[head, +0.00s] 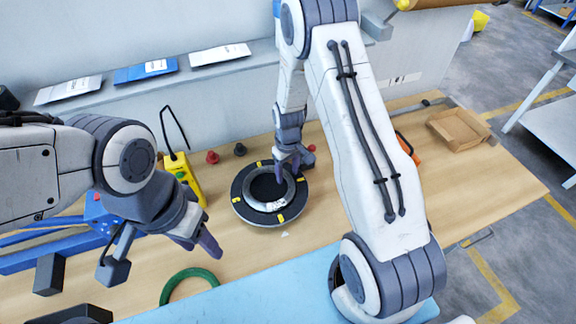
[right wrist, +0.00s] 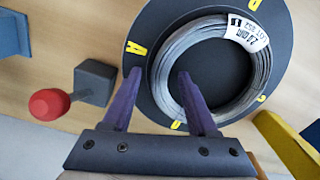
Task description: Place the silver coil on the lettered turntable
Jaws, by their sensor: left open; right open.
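The silver coil (right wrist: 168,60) is a ring of wire with a white label, lying on the dark round turntable (right wrist: 142,22) with yellow letters. In the head view the coil (head: 250,203) lies flat on the turntable (head: 237,204), inside the yellow marks. My right gripper (right wrist: 160,85) is open, with one finger outside the coil's ring and the other over its inner side; I cannot tell whether they touch the wire. In the head view the right gripper (head: 288,178) is at the turntable's far right side. My left gripper (head: 196,243) is open and empty, left of the turntable.
A green ring (head: 189,279) lies at the front. A yellow control box (head: 186,178) stands left of the turntable. A cardboard tray (head: 460,131) lies at the right.

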